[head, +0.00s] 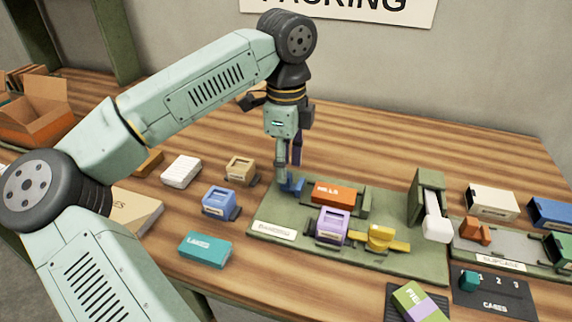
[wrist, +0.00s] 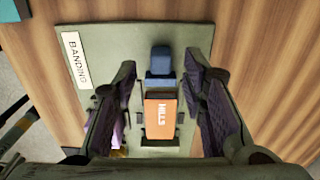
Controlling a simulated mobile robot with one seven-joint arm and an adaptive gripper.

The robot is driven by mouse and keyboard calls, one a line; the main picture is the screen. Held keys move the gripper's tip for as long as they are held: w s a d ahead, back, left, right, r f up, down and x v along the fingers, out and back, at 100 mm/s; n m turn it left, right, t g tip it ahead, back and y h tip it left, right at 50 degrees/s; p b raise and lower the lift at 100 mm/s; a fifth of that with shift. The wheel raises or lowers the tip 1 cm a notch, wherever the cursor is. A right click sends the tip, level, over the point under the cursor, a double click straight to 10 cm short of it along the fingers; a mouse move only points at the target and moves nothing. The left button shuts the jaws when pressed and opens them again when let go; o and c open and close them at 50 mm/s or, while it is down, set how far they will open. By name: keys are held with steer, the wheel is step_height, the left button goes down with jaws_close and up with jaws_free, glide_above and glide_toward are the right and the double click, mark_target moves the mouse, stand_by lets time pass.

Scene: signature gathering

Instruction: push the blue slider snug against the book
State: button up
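The blue slider (head: 291,185) sits at the left end of the green banding board (head: 268,222). It also shows in the wrist view (wrist: 160,66), at the top end of the book. The orange book (head: 338,193), marked HILLS, lies flat on the board to the slider's right; it shows in the wrist view too (wrist: 161,116). Slider and book are very close; I cannot tell whether they touch. My gripper (head: 289,172) points down over the slider. In the wrist view my gripper (wrist: 160,62) has its fingers wide apart, either side of slider and book, with nothing held.
A purple stamp-like block (head: 331,225) and a yellow piece (head: 381,238) stand on the board in front of the book. A green post with a white lever (head: 436,218) stands at its right. A blue block (head: 219,201) and teal LAKES box (head: 205,250) lie left.

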mark_target(292, 183)
steer(key=shift+f, duration=1.1)
jaws_close()
